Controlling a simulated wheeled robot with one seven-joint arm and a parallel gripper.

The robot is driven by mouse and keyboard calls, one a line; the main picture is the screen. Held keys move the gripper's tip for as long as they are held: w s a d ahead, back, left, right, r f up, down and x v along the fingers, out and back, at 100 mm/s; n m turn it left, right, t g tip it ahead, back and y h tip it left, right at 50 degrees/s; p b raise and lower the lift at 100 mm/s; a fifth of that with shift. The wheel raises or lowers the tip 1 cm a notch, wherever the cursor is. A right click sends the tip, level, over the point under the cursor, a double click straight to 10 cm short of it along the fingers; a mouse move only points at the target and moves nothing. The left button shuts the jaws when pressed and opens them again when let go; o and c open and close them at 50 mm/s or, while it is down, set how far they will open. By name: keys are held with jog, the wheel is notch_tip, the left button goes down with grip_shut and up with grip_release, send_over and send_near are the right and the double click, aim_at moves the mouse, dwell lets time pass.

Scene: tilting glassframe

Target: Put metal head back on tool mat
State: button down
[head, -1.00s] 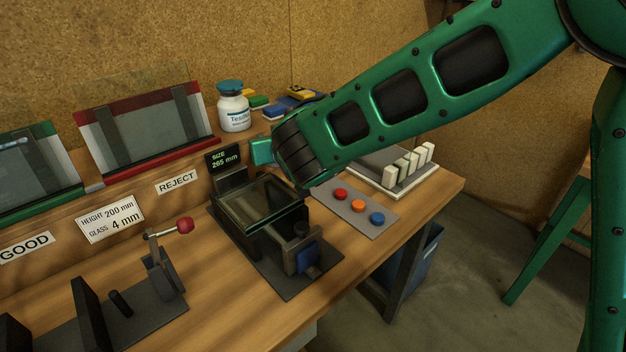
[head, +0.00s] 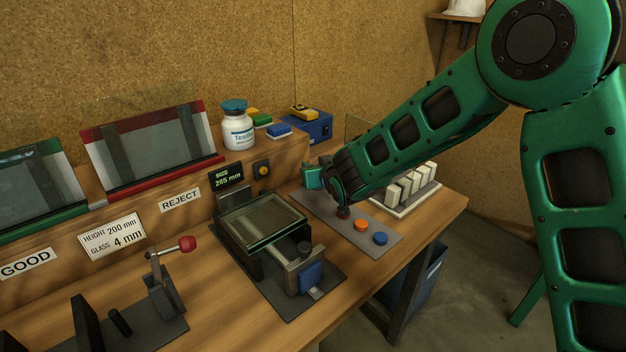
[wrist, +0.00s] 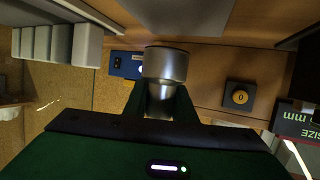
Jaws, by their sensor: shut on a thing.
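The metal head (wrist: 166,66) is a silver cylinder with a narrower neck, seen in the wrist view. My gripper (wrist: 163,104) is shut on its neck, with a dark green finger on each side. In the head view my gripper (head: 316,178) is over the back left end of a grey mat (head: 386,250), which looks like the tool mat. The metal head is hidden there behind my gripper and arm. The gap between head and mat cannot be judged.
A glass-topped fixture (head: 290,265) stands left of the mat. A white tray (head: 425,197) with several upright pale blocks is to the right. A blue box (head: 320,127) and a white bottle (head: 237,130) stand on the shelf behind. The front bench edge is clear.

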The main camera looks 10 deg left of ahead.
jog(key=shift+f, duration=1.9)
jog(key=shift+f, duration=0.1)
jog(key=c, duration=1.5)
grip_release()
jog(key=shift+f, duration=0.1)
jog(key=shift+r, duration=0.2)
jog(key=v, duration=1.2)
